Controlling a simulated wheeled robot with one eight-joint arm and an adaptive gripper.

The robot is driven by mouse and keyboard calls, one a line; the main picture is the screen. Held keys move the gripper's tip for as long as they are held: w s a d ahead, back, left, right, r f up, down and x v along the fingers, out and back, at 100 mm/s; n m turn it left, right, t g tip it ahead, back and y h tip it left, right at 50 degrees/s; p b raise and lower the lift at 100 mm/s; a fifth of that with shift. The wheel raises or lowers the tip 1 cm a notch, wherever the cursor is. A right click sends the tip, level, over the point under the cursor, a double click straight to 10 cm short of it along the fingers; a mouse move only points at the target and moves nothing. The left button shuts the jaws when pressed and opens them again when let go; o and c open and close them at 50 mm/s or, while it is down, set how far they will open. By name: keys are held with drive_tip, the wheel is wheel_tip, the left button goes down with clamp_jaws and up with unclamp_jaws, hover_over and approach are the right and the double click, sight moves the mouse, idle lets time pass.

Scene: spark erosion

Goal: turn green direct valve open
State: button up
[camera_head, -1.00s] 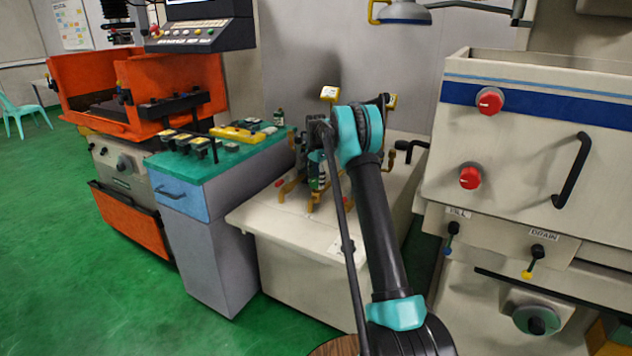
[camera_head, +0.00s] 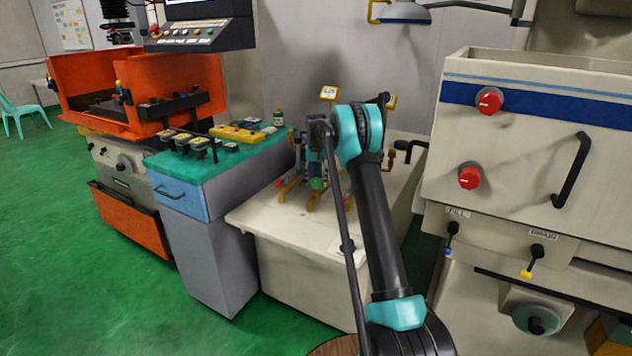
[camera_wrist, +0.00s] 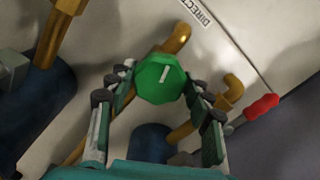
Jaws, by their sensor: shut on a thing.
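The green direct valve knob (camera_wrist: 153,86) is faceted, with a short white mark on its face, tilted slightly clockwise from vertical. It sits on brass pipework beside a white "DIRECT" label (camera_wrist: 196,12). My gripper (camera_wrist: 160,84) is shut on the knob, with one finger at its left side and one at its right. In the head view the knob shows as a small green spot (camera_head: 318,183) low on the pipework. My arm hides part of the pipework there.
A red valve handle (camera_wrist: 262,107) is close at the right of my gripper. Brass pipes and dark blue cylinders stand around it. The pipework is on a cream cabinet (camera_head: 285,226). A teal-topped cabinet (camera_head: 205,200) stands left, and a machine with red knobs (camera_head: 489,100) stands right.

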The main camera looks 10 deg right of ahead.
sight(316, 180)
drive_tip(key=shift+n, duration=1)
drive_tip(key=o, duration=1.2)
drive_tip(key=shift+c, duration=0.2)
wheel_tip(316, 180, up, 12)
